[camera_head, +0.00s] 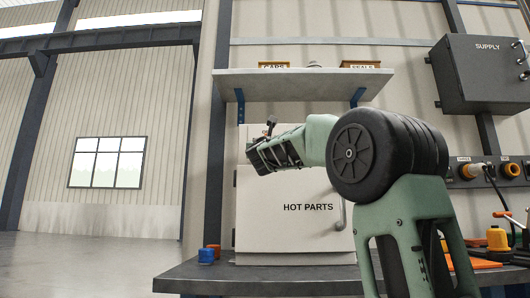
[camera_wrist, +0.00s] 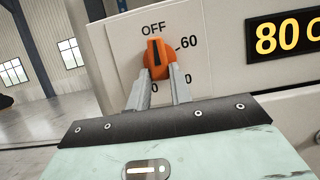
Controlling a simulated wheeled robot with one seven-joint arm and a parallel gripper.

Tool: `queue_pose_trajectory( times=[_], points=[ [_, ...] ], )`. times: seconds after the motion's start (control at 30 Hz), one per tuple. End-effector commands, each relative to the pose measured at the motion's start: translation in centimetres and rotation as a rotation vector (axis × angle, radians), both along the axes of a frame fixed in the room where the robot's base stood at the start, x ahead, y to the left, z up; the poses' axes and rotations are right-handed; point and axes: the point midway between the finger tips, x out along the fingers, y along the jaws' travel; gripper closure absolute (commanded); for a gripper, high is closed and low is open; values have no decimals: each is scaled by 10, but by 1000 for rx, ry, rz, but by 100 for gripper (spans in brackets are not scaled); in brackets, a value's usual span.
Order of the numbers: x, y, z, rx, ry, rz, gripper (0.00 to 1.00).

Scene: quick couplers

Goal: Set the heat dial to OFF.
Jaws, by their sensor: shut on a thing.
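The orange heat dial (camera_wrist: 158,65) is on a pale plate, with OFF printed above it and 60 at its upper right. Its black pointer mark faces up, toward the OFF label. Labels below the dial are partly covered by my fingers. My gripper (camera_wrist: 159,82) is shut on the dial, one finger at each side of its lower part. In the head view my gripper (camera_head: 262,154) is at the upper left of the white HOT PARTS cabinet (camera_head: 290,225); the dial is hidden there.
A display (camera_wrist: 290,34) right of the dial shows 80 and a partly cut-off C. A shelf (camera_head: 300,84) hangs above the cabinet. The cabinet stands on a dark bench (camera_head: 215,275), with blue and red caps (camera_head: 206,256) at left. Couplers and tools are at right.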

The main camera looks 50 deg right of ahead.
Motion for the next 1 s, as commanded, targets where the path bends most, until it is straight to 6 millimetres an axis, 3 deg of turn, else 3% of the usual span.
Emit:
queue_pose_trajectory(
  times=[0.77, 0.8, 0.87, 1.0],
  points=[
    [-1, -1, 0, -70, 84, 1, 100],
    [-1, -1, 0, -70, 84, 1, 73],
    [-1, -1, 0, -70, 83, 1, 57],
    [-1, -1, 0, -70, 82, 1, 57]
  ],
)
